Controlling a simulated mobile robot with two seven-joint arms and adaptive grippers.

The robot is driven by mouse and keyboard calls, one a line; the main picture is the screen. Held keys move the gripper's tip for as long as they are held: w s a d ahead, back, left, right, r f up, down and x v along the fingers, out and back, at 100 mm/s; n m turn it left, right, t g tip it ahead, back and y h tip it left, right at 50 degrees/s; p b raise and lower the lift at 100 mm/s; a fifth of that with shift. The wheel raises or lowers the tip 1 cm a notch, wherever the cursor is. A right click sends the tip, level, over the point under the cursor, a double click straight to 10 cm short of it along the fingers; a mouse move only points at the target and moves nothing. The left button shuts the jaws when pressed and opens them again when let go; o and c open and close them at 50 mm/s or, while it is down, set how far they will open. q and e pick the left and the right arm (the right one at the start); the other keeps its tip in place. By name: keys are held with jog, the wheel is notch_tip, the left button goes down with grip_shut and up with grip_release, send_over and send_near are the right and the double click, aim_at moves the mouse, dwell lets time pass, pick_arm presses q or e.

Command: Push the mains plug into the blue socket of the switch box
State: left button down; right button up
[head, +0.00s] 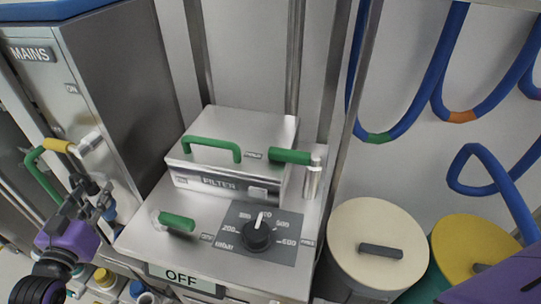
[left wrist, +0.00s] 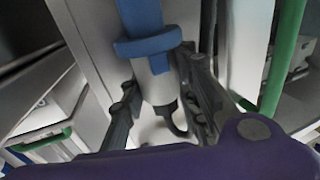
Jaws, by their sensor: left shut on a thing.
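In the left wrist view, my left gripper (left wrist: 160,105) is shut on the grey mains plug (left wrist: 155,92), with one dark finger on each side of it. A black cable (left wrist: 178,122) leaves the plug's lower end. The blue socket (left wrist: 150,46) with its wide collar is directly above the plug. The plug's upper end meets the collar in this view; I cannot tell how far in it sits. In the head view, my left gripper (head: 88,190) is at the lower left, beside the grey box marked MAINS (head: 100,90). The plug is hard to make out there. My right gripper's fingers are not seen.
A green handle (head: 42,175) with a yellow part is close to the left gripper. A steel filter unit (head: 235,140) with green handles and a dial stands in the middle. Two lidded drums (head: 375,225) and blue hoses (head: 440,85) are on the right.

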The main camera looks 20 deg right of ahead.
aim_at(107, 219)
pick_arm(q)
jog(key=shift+s+f, duration=0.15)
jog(key=shift+s, duration=0.05)
jog(key=shift+s+f+b, duration=0.1)
jog(key=shift+f+b, duration=0.1)
jog(key=shift+b, duration=0.15)
notch_tip(107, 219, down, 3)
jog(key=b, duration=0.2)
jog(key=shift+f+b, duration=0.2)
jog(key=shift+b, duration=0.2)
jog(key=shift+f+b, duration=0.8)
jog(key=shift+r+p, duration=0.3)
jog(key=shift+r, duration=0.1)
jog(key=shift+r+p, duration=0.25)
jog(key=shift+p, duration=0.2)
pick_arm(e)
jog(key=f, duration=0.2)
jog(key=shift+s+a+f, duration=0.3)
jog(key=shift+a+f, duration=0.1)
pick_arm(q)
jog(key=shift+f, duration=0.15)
jog(key=shift+f+b, duration=0.8)
jog(key=shift+f, duration=0.65)
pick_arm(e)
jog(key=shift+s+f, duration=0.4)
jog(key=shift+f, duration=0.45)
